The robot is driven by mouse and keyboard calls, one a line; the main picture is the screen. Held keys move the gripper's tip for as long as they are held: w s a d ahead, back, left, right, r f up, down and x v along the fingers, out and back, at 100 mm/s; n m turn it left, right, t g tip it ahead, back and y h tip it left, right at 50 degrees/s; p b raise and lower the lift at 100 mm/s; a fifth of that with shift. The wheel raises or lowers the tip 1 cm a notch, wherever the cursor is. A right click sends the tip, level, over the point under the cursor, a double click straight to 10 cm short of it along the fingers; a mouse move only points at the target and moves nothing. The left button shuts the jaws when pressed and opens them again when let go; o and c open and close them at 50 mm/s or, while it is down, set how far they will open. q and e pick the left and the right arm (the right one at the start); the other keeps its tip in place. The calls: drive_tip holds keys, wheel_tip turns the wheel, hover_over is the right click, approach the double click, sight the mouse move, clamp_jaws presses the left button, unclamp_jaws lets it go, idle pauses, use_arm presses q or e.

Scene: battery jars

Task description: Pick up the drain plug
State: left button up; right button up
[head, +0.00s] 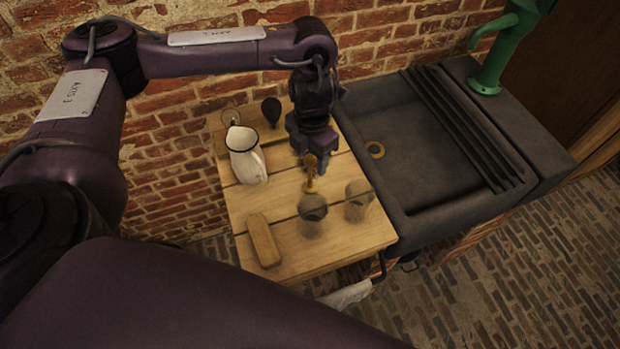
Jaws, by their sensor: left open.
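A small brass-coloured piece with an upright stem (311,185), which looks like the drain plug, is at the wooden side table's middle, just behind a dark glass jar (313,208). My left gripper (313,174) points down over it, open, with the stem showing between or just in front of its fingers. I cannot tell whether the fingers touch it. My right gripper is not in view.
The wooden table (285,212) also holds a white enamel jug (246,155), a wooden block or brush (264,240), a second dark jar (358,200), a clear glass (230,118) and a dark rounded object (271,110). A green pump (490,70) rises behind the sink. A brick wall stands behind.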

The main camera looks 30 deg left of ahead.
use_arm(q)
hover_over(310, 185)
drive_tip(key=shift+w+a+f, duration=0.1)
drive_tip(key=shift+w+f, duration=0.05)
drive_tip(key=shift+f, duration=1.2)
drive_tip(key=shift+w+f, duration=0.1)
drive_tip(key=shift+f, duration=1.2)
clamp_jaws()
